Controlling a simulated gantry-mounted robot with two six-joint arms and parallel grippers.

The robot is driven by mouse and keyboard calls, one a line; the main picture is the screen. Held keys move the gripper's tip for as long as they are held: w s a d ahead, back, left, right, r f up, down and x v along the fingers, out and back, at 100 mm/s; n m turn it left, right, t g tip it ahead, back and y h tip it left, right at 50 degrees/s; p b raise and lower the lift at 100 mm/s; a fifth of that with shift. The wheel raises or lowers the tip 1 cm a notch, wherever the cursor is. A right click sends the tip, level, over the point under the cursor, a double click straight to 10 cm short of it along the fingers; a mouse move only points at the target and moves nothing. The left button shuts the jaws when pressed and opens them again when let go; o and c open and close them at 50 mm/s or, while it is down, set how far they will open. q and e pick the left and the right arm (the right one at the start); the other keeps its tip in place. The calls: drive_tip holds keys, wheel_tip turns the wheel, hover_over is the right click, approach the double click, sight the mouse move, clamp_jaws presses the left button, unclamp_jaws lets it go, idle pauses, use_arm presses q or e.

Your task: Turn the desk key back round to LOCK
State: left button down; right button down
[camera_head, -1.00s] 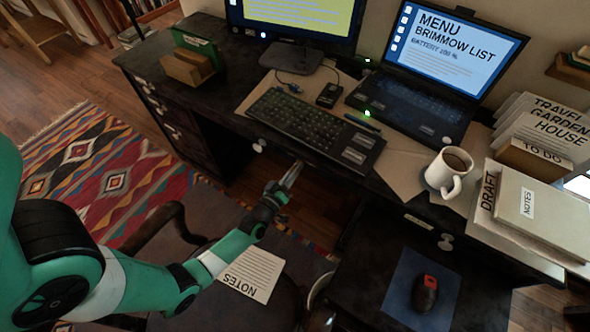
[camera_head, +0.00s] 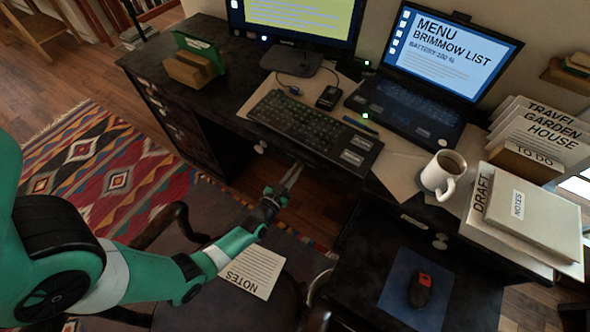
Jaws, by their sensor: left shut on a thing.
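My left gripper (camera_head: 292,175) reaches up from the lower left to the desk's dark front edge, below the keyboard. Its narrow fingers look closed together, their tips at the desk front. The desk key is too small to make out; what shows of it is hidden at the fingertips. I cannot read a LOCK mark or tell how far round the key stands. My right gripper is not in view.
The desk holds a keyboard (camera_head: 310,128), a laptop (camera_head: 412,108), a white mug (camera_head: 440,174) and a notebook (camera_head: 530,216). A chair (camera_head: 190,285) with a notes sheet (camera_head: 252,272) stands below my left arm. A mouse (camera_head: 420,290) lies on a blue mat at lower right.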

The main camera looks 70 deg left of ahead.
use_arm(q)
drive_tip(key=m+p, duration=0.1)
drive_tip(key=m, duration=0.5)
drive_tip(key=shift+m, duration=0.3)
idle(0.4)
drive_tip(key=c, duration=1)
unclamp_jaws()
drive_tip(key=shift+o, duration=0.2)
drive_tip(key=shift+s+d, duration=0.25)
drive_tip(key=shift+s, duration=0.2)
drive_tip(key=p+v, duration=0.3)
drive_tip(key=v, duration=0.7)
drive_tip(key=shift+s+d, duration=0.2)
drive_tip(key=shift+s, duration=0.05)
